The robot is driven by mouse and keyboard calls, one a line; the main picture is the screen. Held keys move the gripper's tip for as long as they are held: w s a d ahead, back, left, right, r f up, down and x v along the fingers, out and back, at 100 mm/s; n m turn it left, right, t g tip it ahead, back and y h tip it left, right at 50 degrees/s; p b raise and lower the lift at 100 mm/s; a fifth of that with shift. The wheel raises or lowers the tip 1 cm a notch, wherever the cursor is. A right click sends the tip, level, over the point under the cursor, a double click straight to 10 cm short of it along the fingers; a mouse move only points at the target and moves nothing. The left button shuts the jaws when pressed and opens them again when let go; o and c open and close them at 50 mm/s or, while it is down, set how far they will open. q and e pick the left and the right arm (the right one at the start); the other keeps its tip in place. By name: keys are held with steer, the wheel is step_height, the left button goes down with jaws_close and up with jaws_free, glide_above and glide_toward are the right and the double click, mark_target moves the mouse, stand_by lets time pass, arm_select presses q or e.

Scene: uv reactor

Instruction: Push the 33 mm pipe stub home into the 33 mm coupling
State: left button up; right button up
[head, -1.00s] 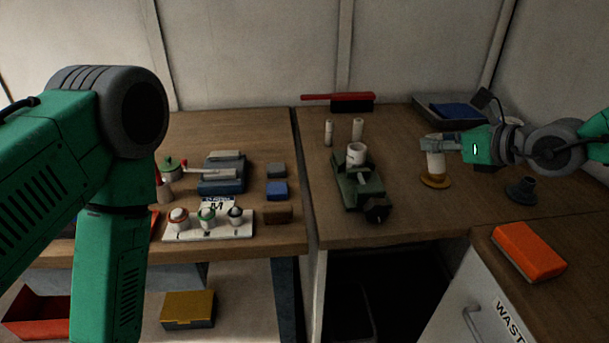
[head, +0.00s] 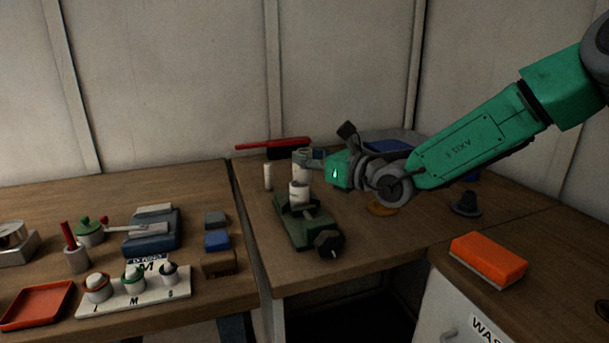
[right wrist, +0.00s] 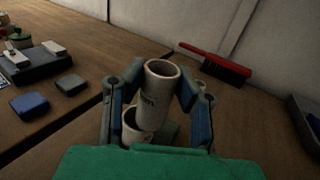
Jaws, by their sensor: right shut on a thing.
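My right gripper (head: 309,161) is shut on the white pipe stub (head: 301,155). In the right wrist view the stub (right wrist: 160,88) stands nearly upright between the two fingers, with its open top and some lettering showing. The white coupling (head: 299,193) stands upright in the green vise (head: 303,228). In the head view the stub appears just above and slightly right of the coupling. In the right wrist view the coupling (right wrist: 134,127) shows below and left of the stub, partly hidden by it. I cannot tell whether they touch. My left gripper is not in view.
A white cylinder (head: 267,177) stands left of the stub. A red-handled brush (head: 285,149) lies behind. An orange ring (head: 382,209), a dark cone (head: 466,204) and an orange block (head: 488,258) are to the right. Blocks and a labelled rack (head: 134,291) are on the left bench.

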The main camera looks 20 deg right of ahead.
mark_target(306, 172)
steer(key=a+f, duration=0.2)
steer(key=f, duration=0.1)
steer(key=shift+s+a+f, duration=0.1)
steer(key=shift+s+f, duration=0.05)
jaws_close()
steer(key=shift+f, duration=0.1)
steer(key=shift+w, duration=0.2)
steer(key=o, duration=1)
jaws_free()
steer(key=shift+s+d, duration=0.1)
steer(key=shift+d, duration=0.65)
steer(key=shift+s+r, duration=0.2)
steer(key=shift+s, duration=0.05)
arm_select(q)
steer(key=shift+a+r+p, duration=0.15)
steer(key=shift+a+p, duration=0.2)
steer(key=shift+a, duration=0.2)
arm_select(e)
steer(key=v, duration=1.1)
steer(key=shift+a, duration=0.2)
